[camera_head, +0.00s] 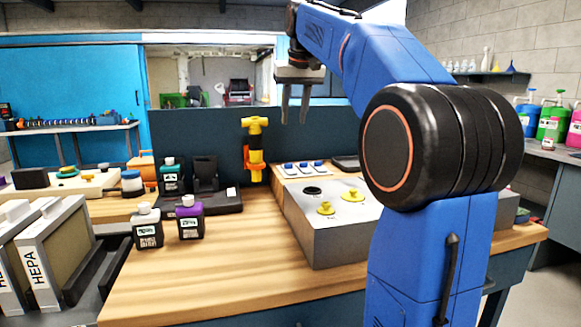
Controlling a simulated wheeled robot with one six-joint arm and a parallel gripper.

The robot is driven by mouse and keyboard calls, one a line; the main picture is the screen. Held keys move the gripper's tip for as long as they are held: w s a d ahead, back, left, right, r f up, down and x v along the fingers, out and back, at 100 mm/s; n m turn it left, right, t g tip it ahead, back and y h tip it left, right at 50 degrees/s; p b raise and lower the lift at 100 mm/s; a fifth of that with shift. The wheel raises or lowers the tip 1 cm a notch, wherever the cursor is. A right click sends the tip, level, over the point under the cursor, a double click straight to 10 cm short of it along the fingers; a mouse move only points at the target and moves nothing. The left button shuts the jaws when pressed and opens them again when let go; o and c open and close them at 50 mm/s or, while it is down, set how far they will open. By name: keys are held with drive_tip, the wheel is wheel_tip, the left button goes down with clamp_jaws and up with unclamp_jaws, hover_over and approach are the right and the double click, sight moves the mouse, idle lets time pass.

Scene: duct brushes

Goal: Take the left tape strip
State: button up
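A pale board (283,177) on the wooden workbench, behind the grey metal box, holds three small white-and-blue pieces in a row. They look like the tape strips, though they are too small to be sure. The left piece (288,168) lies nearest the yellow tool. My gripper (295,118) hangs above and behind the board, pointing down. Its two fingers are apart with nothing between them.
Small bottles (190,218) and HEPA filters (40,265) are further left. The bench front (230,280) is clear.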

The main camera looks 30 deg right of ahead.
sight(289, 169)
drive_tip(key=x, duration=1.7)
drive_tip(key=shift+w+d+f, duration=0.1)
drive_tip(key=shift+w+d, duration=0.15)
drive_tip(key=shift+d, duration=0.05)
drive_tip(key=c, duration=0.7)
